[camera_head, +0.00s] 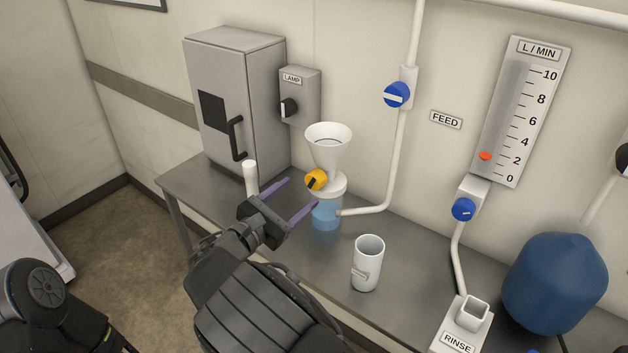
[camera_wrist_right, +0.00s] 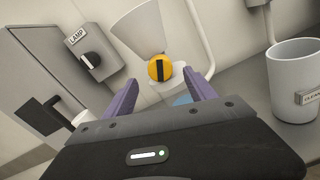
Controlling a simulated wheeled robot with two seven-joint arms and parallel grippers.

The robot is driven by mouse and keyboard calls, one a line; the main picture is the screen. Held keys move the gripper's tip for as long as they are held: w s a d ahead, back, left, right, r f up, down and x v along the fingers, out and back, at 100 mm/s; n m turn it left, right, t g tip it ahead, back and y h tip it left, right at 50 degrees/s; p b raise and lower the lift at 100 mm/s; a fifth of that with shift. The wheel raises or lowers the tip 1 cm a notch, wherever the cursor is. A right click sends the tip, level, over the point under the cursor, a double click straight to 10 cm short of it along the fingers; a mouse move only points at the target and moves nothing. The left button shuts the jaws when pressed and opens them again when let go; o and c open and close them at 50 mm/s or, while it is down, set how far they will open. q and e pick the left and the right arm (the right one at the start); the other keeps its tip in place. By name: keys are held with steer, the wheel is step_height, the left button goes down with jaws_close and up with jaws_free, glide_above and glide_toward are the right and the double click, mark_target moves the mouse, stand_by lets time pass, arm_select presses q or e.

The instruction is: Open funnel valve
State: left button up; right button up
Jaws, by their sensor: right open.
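The funnel (camera_head: 328,145) is a white cone above a clear vessel with blue liquid (camera_head: 326,214) on the bench. Its valve is a round yellow knob (camera_head: 316,180) with a dark bar across it, on the front below the cone. In the right wrist view the knob (camera_wrist_right: 160,68) is ahead and its bar looks nearly upright. My right gripper (camera_head: 301,198) is open and empty, with its purple fingers pointing at the knob. The knob lies between the finger lines in the wrist view (camera_wrist_right: 161,93), beyond the tips and apart from them. My left gripper is out of view.
A white cup (camera_head: 367,263) stands right of the funnel. A grey cabinet (camera_head: 236,100) and a LAMP switch box (camera_head: 299,96) are behind left. A white upright cylinder (camera_head: 250,178) is close by my gripper. Blue feed valve (camera_head: 397,95), pipes and a blue tank (camera_head: 555,282) are right.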

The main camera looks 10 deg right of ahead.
mark_target(311, 183)
steer(key=p+x, duration=0.1)
steer(key=x, duration=0.5)
steer(key=shift+r+p, duration=0.1)
steer(key=shift+p, duration=0.25)
steer(key=shift+w+d, duration=0.3)
steer(key=shift+d, duration=0.05)
steer(key=shift+c, duration=0.4)
steer(key=c, duration=1.3)
steer(key=n+p, duration=0.1)
steer(key=n, duration=0.1)
steer(key=shift+r+n+p, duration=0.1)
steer(key=shift+n+p, duration=0.25)
steer(key=shift+n, duration=0.05)
steer(key=n, duration=0.2)
steer(key=shift+f+n+p, duration=0.2)
steer(key=shift+n+p, duration=0.1)
steer(key=shift+p, duration=0.1)
steer(key=o, duration=1.4)
